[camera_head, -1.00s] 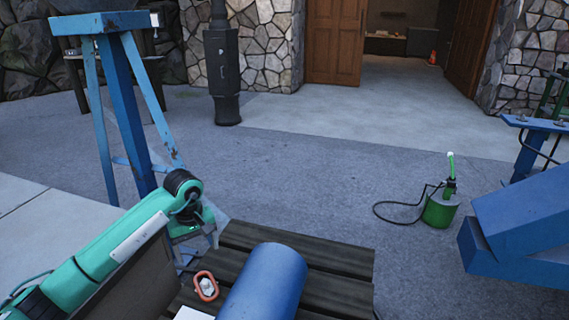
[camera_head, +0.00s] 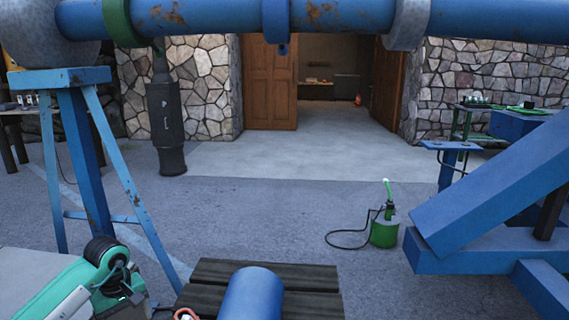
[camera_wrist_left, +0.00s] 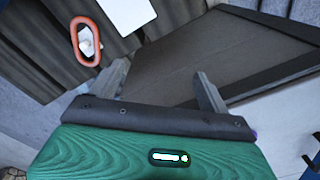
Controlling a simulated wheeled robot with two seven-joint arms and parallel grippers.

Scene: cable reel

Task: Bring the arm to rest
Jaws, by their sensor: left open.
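My left arm, green with black joints, comes in at the lower left of the head view. My left gripper is in the left wrist view (camera_wrist_left: 162,86), its two grey fingers apart with nothing between them. Below the fingers, in that view, lies a dark flat panel (camera_wrist_left: 225,50). An orange-red oval ring (camera_wrist_left: 75,33) with a pale piece inside lies on dark slats to the upper left, apart from the fingers. The ring's edge also shows at the bottom of the head view (camera_head: 184,314). My right gripper is not in view.
A dark slatted wooden surface (camera_head: 313,279) with a blue cylinder (camera_head: 252,296) is at bottom centre. A blue stand (camera_head: 83,150) is at left, blue beams (camera_head: 490,185) at right. A blue pipe (camera_head: 210,18) crosses the top. A green can (camera_head: 384,232) stands on open paving.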

